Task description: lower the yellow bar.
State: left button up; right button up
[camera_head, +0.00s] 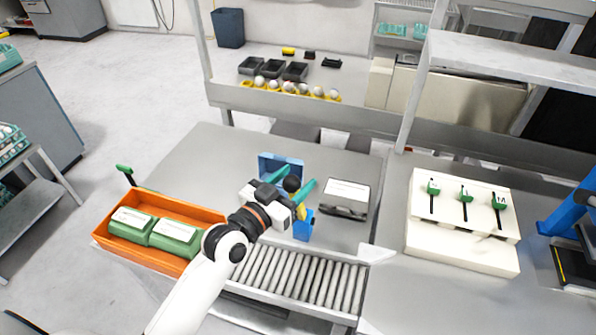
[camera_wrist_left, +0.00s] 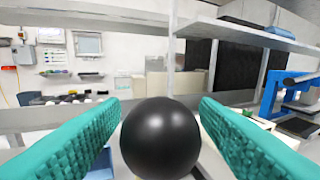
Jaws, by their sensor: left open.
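My left gripper (camera_head: 299,177) reaches over the middle of the workbench with its two teal fingers spread. A black ball knob (camera_head: 292,184) sits between the fingers; in the left wrist view the knob (camera_wrist_left: 160,138) is large, with a gap to each finger. A short piece of the yellow bar (camera_head: 301,212) shows below the knob, beside a blue block (camera_head: 304,226). The rest of the bar is hidden by my gripper, so its tilt is hard to tell. A blue open box (camera_head: 281,160) stands just behind. My right gripper is not in view.
A roller conveyor (camera_head: 300,276) runs in front. A grey box (camera_head: 346,198) lies right of my gripper. A white panel with green sliders (camera_head: 462,236) is further right. A shelf stands behind.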

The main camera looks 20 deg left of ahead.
pick_arm(q)
jog(key=shift+x, duration=0.75)
